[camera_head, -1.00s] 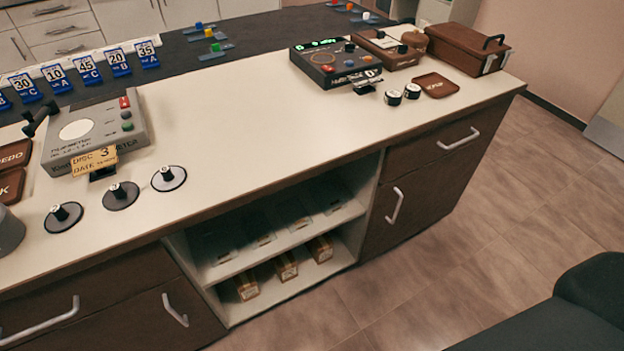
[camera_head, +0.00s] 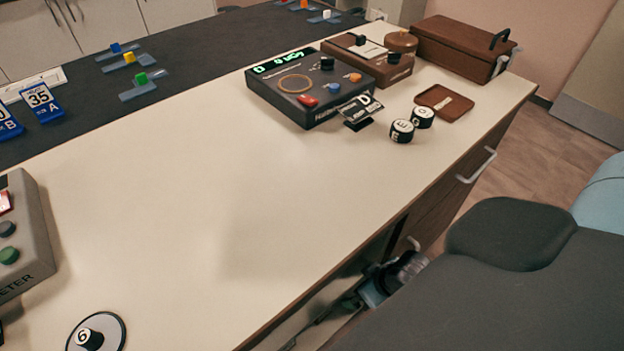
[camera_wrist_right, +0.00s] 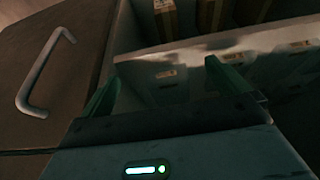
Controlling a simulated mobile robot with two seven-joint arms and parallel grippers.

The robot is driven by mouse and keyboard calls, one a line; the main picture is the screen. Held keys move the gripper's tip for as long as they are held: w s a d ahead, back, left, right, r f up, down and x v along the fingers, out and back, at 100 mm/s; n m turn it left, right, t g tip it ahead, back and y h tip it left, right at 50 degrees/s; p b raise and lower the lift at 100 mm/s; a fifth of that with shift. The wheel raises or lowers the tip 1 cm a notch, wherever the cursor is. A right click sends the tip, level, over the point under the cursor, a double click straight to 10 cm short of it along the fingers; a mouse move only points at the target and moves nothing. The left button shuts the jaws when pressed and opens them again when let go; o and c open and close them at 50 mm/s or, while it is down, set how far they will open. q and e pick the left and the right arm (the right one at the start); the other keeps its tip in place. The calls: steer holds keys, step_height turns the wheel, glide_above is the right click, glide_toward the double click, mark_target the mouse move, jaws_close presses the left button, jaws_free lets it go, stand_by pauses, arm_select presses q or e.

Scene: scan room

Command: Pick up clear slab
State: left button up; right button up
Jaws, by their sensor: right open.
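In the head view, my right arm reaches down beside the counter's front, and the slabs are hidden. My left gripper is not in view.
Brown boxes (camera_wrist_right: 210,15) stand beyond the shelf edge in the right wrist view. A cabinet door with a curved handle (camera_wrist_right: 42,75) is at left. In the head view, the countertop (camera_head: 230,190) has a clear middle; a black device (camera_head: 310,88) stands behind.

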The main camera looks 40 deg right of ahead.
steer(key=w, duration=0.6)
steer(key=w+b, duration=0.1)
steer(key=w, duration=0.2)
steer(key=shift+w+a, duration=0.25)
steer(key=shift+a, duration=0.15)
steer(key=shift+w, duration=0.6)
steer(key=shift+w+a, duration=0.1)
steer(key=shift+w, duration=0.5)
steer(key=b+x, duration=0.1)
steer(key=x, duration=0.2)
steer(key=shift+w+f+b, duration=0.1)
steer(key=shift+f+b, duration=0.25)
steer(key=shift+f, duration=0.05)
steer(key=shift+w+f, duration=0.15)
steer(key=shift+f, duration=0.2)
steer(key=shift+w+f, duration=0.1)
steer(key=shift+f, duration=0.05)
steer(key=shift+c, duration=1.4)
steer(key=c, duration=1.1)
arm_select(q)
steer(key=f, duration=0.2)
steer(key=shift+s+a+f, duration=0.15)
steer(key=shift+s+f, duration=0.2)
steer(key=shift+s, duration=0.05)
